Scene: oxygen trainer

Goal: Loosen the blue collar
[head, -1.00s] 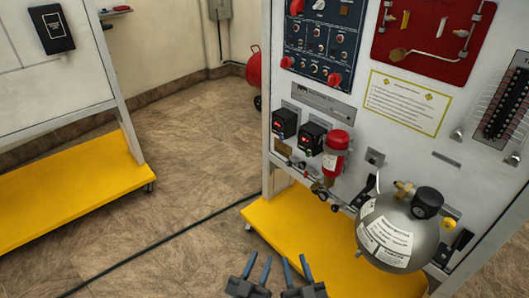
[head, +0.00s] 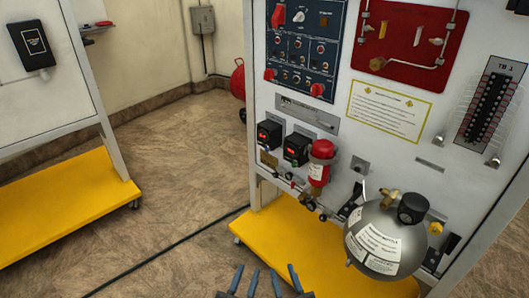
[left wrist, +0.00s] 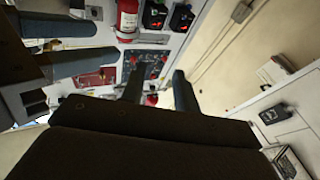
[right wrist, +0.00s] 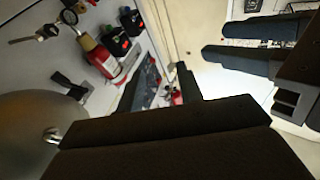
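No blue collar can be made out in any view. A red bottle (head: 319,163) is mounted on the white panel, with small brass fittings (head: 311,203) below it. A grey round tank (head: 384,238) with a brass valve (head: 390,198) and a black gauge (head: 412,208) stands at the lower right. My left gripper (head: 246,281) and right gripper (head: 284,281) are side by side at the bottom edge, in front of the panel. Both have their fingers apart and empty. The red bottle also shows in the left wrist view (left wrist: 128,18) and right wrist view (right wrist: 101,61).
A yellow base shelf (head: 290,245) juts out under the panel. Another white stand with a yellow shelf (head: 65,205) is at the left. A black cable (head: 165,250) crosses the floor between them. The floor there is otherwise clear.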

